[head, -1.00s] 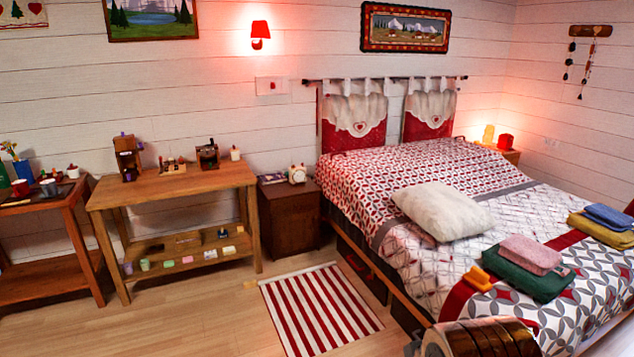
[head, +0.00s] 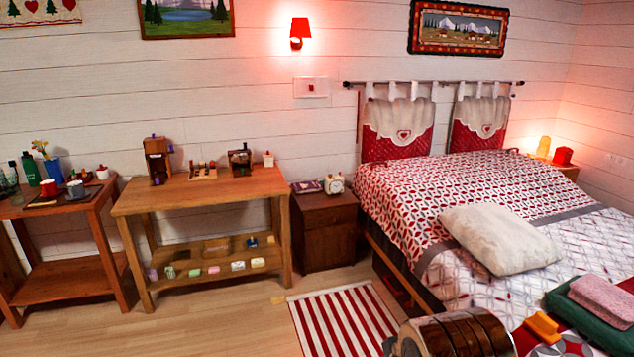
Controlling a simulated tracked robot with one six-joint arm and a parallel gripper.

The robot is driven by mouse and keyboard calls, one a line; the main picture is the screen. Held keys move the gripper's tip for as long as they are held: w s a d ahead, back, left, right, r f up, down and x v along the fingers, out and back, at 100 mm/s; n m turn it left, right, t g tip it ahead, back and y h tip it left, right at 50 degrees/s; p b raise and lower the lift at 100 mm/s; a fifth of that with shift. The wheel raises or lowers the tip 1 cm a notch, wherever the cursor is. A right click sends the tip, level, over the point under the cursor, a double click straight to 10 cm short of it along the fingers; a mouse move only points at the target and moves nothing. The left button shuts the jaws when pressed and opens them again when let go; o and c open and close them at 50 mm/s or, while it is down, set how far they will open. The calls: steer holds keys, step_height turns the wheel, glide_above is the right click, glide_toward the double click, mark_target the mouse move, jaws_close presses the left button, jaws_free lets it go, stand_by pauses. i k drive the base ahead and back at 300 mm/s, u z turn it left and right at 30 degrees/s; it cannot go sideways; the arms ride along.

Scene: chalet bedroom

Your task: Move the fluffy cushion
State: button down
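The fluffy cushion (head: 500,238) is pale cream-white and lies flat on the bed (head: 480,284), on the patterned red, white and grey cover near the left side. Nothing touches it from above, and it is fully in view. A brown, ringed rounded part at the bottom edge looks like part of my arm. My gripper's fingers are not in view.
Folded green and pink towels (head: 602,300) and an orange item (head: 542,326) lie on the bed's near side. A nightstand (head: 325,232) and wooden shelf table (head: 200,197) stand left. Floor around the striped rug (head: 343,322) is clear.

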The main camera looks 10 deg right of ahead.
mark_target(506, 243)
steer(key=u, duration=0.05)
steer(key=i, duration=2.15)
steer(key=z, duration=0.55)
steer(key=i, duration=0.7)
steer(key=z, duration=0.8)
steer(key=i, duration=0.5)
steer(key=z, duration=0.7)
steer(key=i, duration=0.5)
steer(key=z, duration=0.35)
